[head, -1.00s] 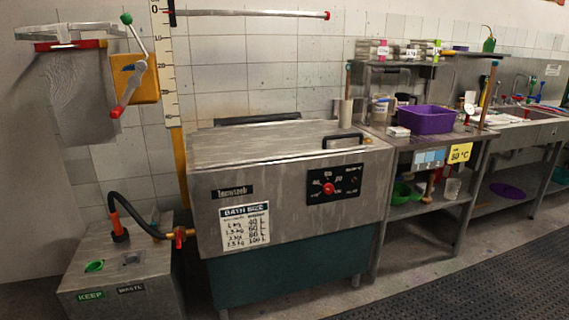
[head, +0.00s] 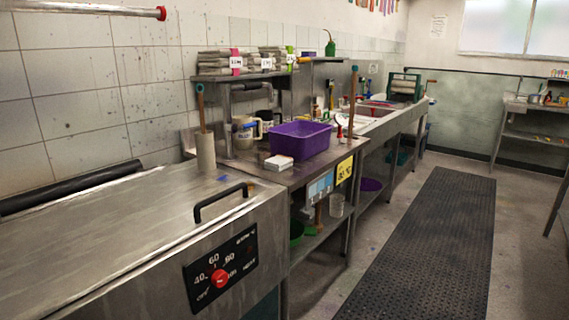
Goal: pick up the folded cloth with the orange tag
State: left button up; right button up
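Grey folded cloths lie in stacks on the raised shelf behind the bench. The left stack (head: 211,63) has a pink tag (head: 235,61) with a white label. A middle stack (head: 266,60) shows a white label, and a green tag (head: 290,57) is at its right. I cannot make out an orange tag on any cloth. Neither of my grippers is in view.
A steel bath (head: 110,235) with a black handle (head: 222,200) fills the left foreground. A purple tub (head: 296,139) and a white box (head: 279,163) stand on the bench below the shelf. A black floor mat (head: 430,240) lies clear to the right.

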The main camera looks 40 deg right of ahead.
aim_at(279, 164)
jog(key=z, duration=2.45)
jog(key=i, duration=2.5)
jog(key=u, duration=1.8)
